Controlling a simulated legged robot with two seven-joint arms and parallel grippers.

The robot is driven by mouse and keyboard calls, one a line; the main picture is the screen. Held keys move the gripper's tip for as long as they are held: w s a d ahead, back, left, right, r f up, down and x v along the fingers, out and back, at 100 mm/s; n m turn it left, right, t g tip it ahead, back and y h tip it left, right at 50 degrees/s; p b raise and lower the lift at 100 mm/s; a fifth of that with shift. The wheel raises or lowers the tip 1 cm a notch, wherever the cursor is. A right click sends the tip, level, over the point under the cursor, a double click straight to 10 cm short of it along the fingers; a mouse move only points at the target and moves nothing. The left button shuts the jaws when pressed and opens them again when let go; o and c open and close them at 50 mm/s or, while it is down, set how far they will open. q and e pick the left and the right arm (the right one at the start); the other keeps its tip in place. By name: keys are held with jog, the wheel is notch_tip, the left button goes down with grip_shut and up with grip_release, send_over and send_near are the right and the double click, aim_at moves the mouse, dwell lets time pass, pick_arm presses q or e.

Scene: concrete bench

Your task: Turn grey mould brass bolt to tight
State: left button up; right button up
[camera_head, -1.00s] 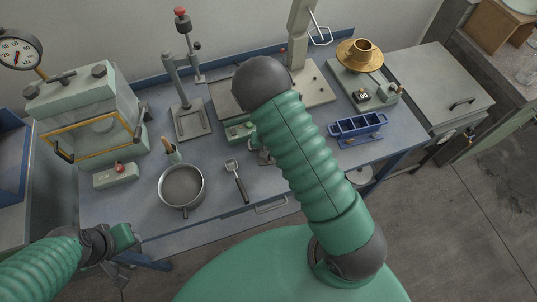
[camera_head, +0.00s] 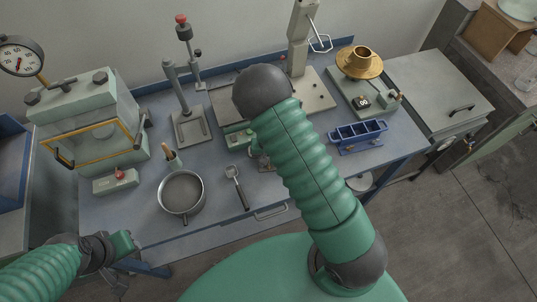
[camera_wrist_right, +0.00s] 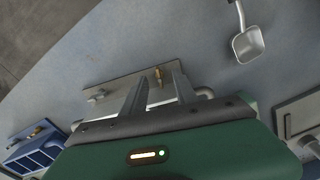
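The grey mould (camera_wrist_right: 120,88) lies flat on the blue bench top in the right wrist view, partly covered by my fingers. Its brass bolt (camera_wrist_right: 158,73) stands at the far edge of the gripper. My right gripper (camera_wrist_right: 159,80) has its two fingers apart, one on each side of the bolt, with gaps showing.
A blue mould (camera_head: 360,135) stands right of my right arm; it also shows in the wrist view (camera_wrist_right: 36,152). A ladle (camera_head: 237,186) and pan (camera_head: 181,192) lie to the left.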

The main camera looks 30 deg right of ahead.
aim_at(269, 164)
notch_tip(269, 164, up, 16)
jog(key=shift+r, duration=0.15)
jog(key=shift+c, duration=0.3)
